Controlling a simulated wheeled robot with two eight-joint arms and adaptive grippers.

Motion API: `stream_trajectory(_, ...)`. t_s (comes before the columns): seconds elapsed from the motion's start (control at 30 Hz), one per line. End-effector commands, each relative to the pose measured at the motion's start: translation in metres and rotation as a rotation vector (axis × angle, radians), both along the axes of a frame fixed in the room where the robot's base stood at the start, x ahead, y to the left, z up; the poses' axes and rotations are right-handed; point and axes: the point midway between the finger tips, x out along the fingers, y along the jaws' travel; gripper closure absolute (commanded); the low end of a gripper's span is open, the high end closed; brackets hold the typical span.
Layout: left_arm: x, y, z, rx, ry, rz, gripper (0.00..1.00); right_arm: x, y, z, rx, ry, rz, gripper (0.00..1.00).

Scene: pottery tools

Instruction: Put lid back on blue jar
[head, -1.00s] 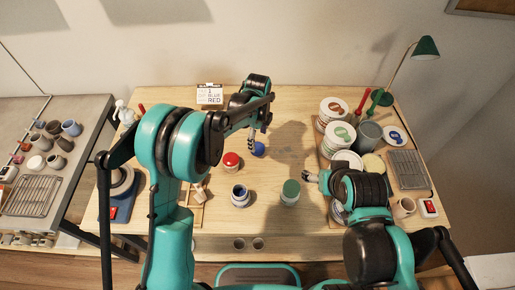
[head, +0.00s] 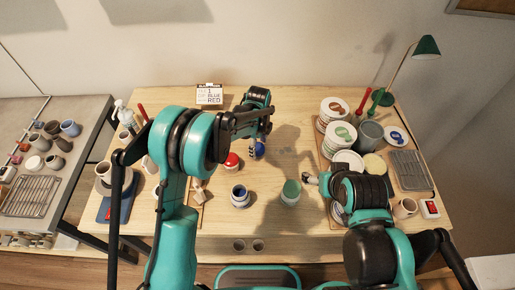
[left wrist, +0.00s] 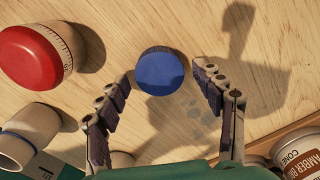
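The blue lid (head: 259,150) lies on the wooden table behind the open blue jar (head: 240,195), whose inside looks blue. My left gripper (head: 265,139) hangs over the lid. In the left wrist view the round blue lid (left wrist: 160,72) shows between the two spread fingers of my left gripper (left wrist: 162,75), with a gap on each side.
Tubs (head: 340,135) and a wire rack (head: 410,170) crowd the right. A sign (head: 209,95) stands behind.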

Motion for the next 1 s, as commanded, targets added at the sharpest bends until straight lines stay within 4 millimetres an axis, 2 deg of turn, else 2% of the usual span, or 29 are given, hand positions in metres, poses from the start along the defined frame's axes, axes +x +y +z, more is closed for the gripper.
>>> stream_trajectory(0.03, 0.000, 0.000, 0.000, 0.000, 0.000, 0.000, 0.49, 0.000, 0.000, 0.000, 0.000, 0.000, 0.000, 0.28)
stream_trajectory(0.1, 0.000, 0.000, 0.000, 0.000, 0.000, 0.000, 0.63, 0.000, 0.000, 0.000, 0.000, 0.000, 0.000, 0.28)
stream_trajectory(0.57, 0.000, 0.000, 0.005, 0.000, 0.000, 0.000, 0.64, 0.000, 0.000, 0.001, 0.000, 0.000, 0.000, 0.28)
stream_trajectory(0.67, 0.000, 0.000, 0.013, 0.000, 0.000, 0.000, 0.64, 0.000, 0.000, 0.003, 0.000, 0.000, 0.000, 0.28)
stream_trajectory(0.83, 0.000, 0.000, 0.044, 0.000, 0.000, 0.000, 0.64, 0.000, 0.000, 0.010, 0.000, 0.000, 0.000, 0.28)
stream_trajectory(1.0, -0.027, -0.027, 0.064, 0.000, 0.000, -0.005, 0.64, 0.000, 0.000, 0.015, 0.000, 0.000, 0.000, 0.28)
